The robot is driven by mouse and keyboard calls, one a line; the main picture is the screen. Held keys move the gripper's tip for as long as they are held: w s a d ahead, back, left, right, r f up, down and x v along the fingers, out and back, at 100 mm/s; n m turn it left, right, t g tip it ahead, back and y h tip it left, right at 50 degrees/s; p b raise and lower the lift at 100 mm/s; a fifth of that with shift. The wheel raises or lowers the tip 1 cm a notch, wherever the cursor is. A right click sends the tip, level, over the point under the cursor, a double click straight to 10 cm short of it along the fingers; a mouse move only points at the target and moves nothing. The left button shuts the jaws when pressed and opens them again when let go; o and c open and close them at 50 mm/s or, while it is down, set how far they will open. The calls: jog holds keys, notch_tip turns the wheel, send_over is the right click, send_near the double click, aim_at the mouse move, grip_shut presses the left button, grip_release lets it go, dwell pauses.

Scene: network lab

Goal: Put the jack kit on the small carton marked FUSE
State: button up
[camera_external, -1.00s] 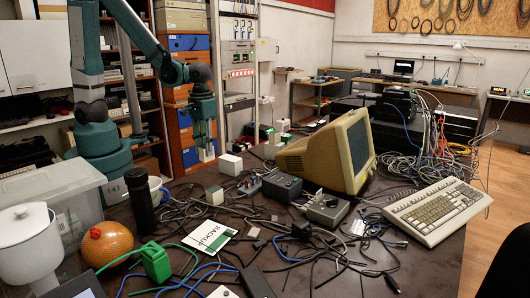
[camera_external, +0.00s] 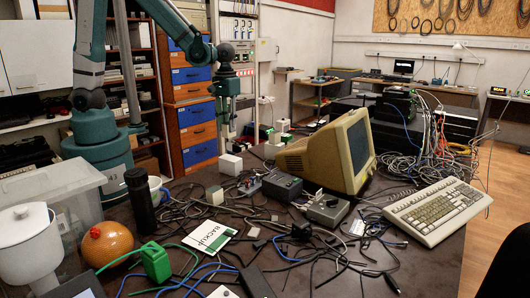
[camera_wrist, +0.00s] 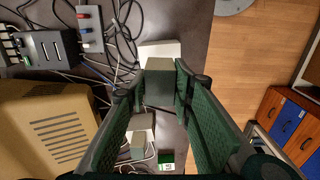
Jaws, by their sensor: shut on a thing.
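My gripper (camera_external: 226,138) hangs over the table behind the monitor's left side. It is shut on a small grey-green box, which I take for the jack kit (camera_wrist: 160,82); the box sits between both fingers in the wrist view. In the external view it is too small to make out clearly. A small white carton (camera_external: 230,164) stands on the table just below my gripper. In the wrist view the white carton (camera_wrist: 160,48) shows partly behind the held box. No FUSE marking is readable on any carton, so I cannot tell which one bears it.
The beige monitor (camera_external: 332,153) and a dark switch box (camera_external: 282,186) stand to the right, with cables around them. A small beige box (camera_external: 214,195) stands nearer the camera. White and green boxes (camera_wrist: 165,160) lie close by. The table edge and open floor (camera_wrist: 255,60) are beside my gripper.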

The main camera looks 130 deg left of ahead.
aim_at(229, 137)
jog(key=shift+f+b, duration=0.4)
jog(key=shift+f, duration=2.5)
jog(key=shift+f, duration=0.15)
jog(key=shift+f, duration=1.95)
jog(key=shift+f+b, duration=0.2)
jog(key=shift+b, duration=0.3)
jog(key=o, duration=0.9)
jog(key=shift+r, duration=0.15)
jog(key=shift+r+p, duration=1)
jog(key=shift+r, duration=5.05)
